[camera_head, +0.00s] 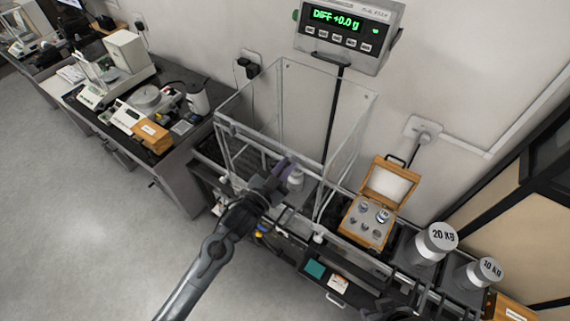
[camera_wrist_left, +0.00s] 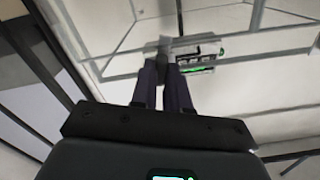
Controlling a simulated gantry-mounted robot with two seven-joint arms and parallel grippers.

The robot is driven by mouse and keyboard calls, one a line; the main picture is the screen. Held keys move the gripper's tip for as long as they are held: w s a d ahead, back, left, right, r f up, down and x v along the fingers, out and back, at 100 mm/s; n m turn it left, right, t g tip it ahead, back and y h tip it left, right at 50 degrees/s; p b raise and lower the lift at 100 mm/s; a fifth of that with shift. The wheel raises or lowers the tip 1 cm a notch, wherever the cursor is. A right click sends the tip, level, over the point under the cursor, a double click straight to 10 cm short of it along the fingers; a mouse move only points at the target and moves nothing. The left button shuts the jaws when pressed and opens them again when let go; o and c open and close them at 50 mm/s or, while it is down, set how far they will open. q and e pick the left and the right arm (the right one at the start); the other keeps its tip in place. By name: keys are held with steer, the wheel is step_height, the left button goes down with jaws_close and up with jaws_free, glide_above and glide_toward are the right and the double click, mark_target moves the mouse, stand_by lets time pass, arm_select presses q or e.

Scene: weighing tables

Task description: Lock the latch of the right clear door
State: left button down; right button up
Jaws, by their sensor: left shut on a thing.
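The clear enclosure (camera_head: 290,110) stands on the weighing table, with thin pale frames around its panes. The right clear door (camera_head: 343,180) appears at its right front; how far it stands open is hard to tell. My left gripper (camera_head: 286,168) reaches in from the lower left to the enclosure's front. In the left wrist view its two purple-grey fingers (camera_wrist_left: 165,85) are close together on a small grey piece (camera_wrist_left: 164,46) by the frame bar, which looks like the latch. The fingers and arm hide most of it in the head view.
A display (camera_head: 350,32) reading DIFF +0.0 g stands behind the enclosure. Right of the enclosure are an open wooden weight box (camera_head: 366,228), a 20 KG weight (camera_head: 435,243) and a smaller weight (camera_head: 478,273). Floor at left is clear.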

arm_select(q)
steer(key=n+p, duration=0.1)
steer(key=n, duration=0.3)
stand_by(0.5)
steer(key=c, duration=1.1)
jaws_free()
steer(key=shift+s, duration=0.1)
steer(key=shift+s+a+f, duration=0.1)
steer(key=shift+s+a, duration=0.05)
steer(key=shift+a, duration=0.05)
steer(key=shift+b+v, duration=1.1)
steer(key=shift+v, duration=4.05)
